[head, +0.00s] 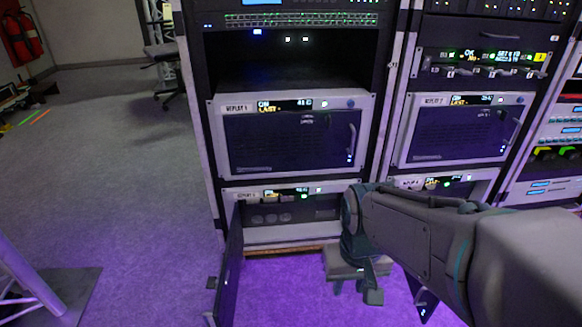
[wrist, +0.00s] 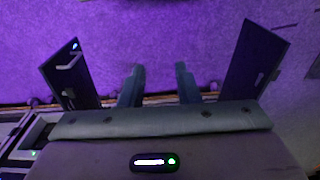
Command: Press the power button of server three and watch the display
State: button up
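The lower left server (head: 285,208) has its dark front door (head: 231,262) swung open to the left. Its label is too small to read surely as three. A small display (head: 286,192) with yellow and white text is lit on its top strip, with a green-white lit square (head: 319,190) to its right. I cannot tell which part is the power button. My gripper (head: 355,290) hangs low, in front of and between the two lower servers. In the wrist view its two fingers (wrist: 159,85) stand apart with nothing between them but purple floor.
Closed servers sit above, left (head: 290,145) and right (head: 455,138). The lower right server (head: 445,185) is partly behind my arm. Two open door panels, left (wrist: 72,78) and right (wrist: 253,62), flank my fingers in the wrist view.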

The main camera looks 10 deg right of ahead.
grip_shut()
dwell(1.5)
